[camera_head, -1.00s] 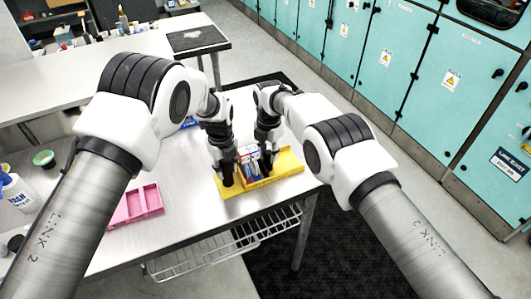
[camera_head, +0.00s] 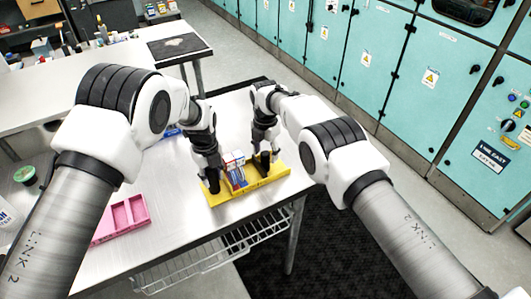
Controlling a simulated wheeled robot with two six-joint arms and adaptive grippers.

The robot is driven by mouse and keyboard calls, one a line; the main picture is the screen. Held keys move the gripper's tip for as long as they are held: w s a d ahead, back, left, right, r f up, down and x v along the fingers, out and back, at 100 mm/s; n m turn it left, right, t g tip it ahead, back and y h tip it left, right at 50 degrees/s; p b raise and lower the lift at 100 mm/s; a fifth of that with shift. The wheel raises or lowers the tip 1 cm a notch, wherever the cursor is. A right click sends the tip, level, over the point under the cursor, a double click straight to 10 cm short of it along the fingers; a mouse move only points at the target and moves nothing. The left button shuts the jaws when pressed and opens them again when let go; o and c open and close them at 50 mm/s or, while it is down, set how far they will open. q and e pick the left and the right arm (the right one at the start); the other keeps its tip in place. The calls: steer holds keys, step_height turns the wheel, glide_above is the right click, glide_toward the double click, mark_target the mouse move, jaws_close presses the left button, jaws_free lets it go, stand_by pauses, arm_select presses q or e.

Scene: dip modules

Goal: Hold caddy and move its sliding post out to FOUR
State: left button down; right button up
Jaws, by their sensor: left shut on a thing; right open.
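The yellow caddy (camera_head: 238,194) is a long, low holder on the steel table, with several small blue, white and red boxes (camera_head: 234,167) standing in it. My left gripper (camera_head: 212,186) is at the caddy's left end, left of the boxes, and is shut on the caddy. My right gripper (camera_head: 265,165) is open at the caddy, right of the boxes, with a small gap between them. The sliding post and the number marks are too small or too hidden by the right fingers to make out.
A pink compartment tray (camera_head: 122,220) lies at the table's left front. A green-topped container (camera_head: 25,174) stands at the far left. A wire shelf (camera_head: 225,248) hangs under the table's front edge. Teal cabinets (camera_head: 400,75) line the right, beyond the dark floor mat (camera_head: 330,230).

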mark_target(266, 152)
step_height(266, 152, up, 11)
steer(key=shift+r, duration=0.2)
arm_select(q)
steer(key=c, duration=0.7)
jaws_free()
steer(key=shift+w+f, duration=0.1)
arm_select(e)
steer(key=shift+w+f, duration=0.1)
